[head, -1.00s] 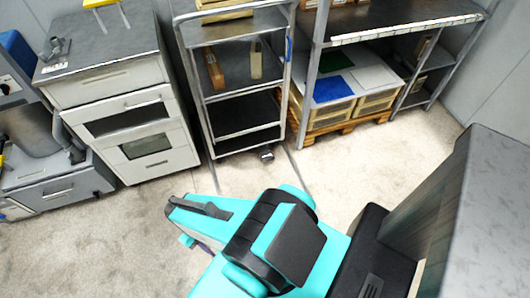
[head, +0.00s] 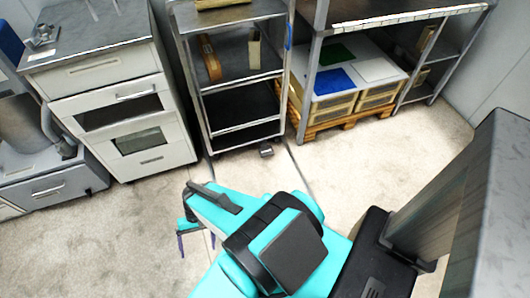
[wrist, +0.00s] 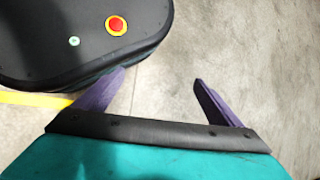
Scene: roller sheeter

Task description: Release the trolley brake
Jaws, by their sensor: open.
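The trolley (head: 238,136) is a grey metal frame with several shelves, standing upright at the back, between a drawer cabinet and a rack. A small dark brake pedal (head: 266,151) shows low at its front right foot, near the floor. Its exact position, pressed or raised, is too small to tell. My gripper (head: 196,243) is open and empty, with its purple fingers pointing down over the floor, in front of the trolley and apart from it. In the wrist view my gripper (wrist: 160,98) shows both fingers spread with only bare floor between them.
A white drawer cabinet (head: 146,142) stands left of the trolley. A rack (head: 304,92) with boxes (head: 376,98) on a pallet (head: 330,124) stands right. A grey drawer unit (head: 52,186) is at far left. The floor (head: 120,240) in front is clear.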

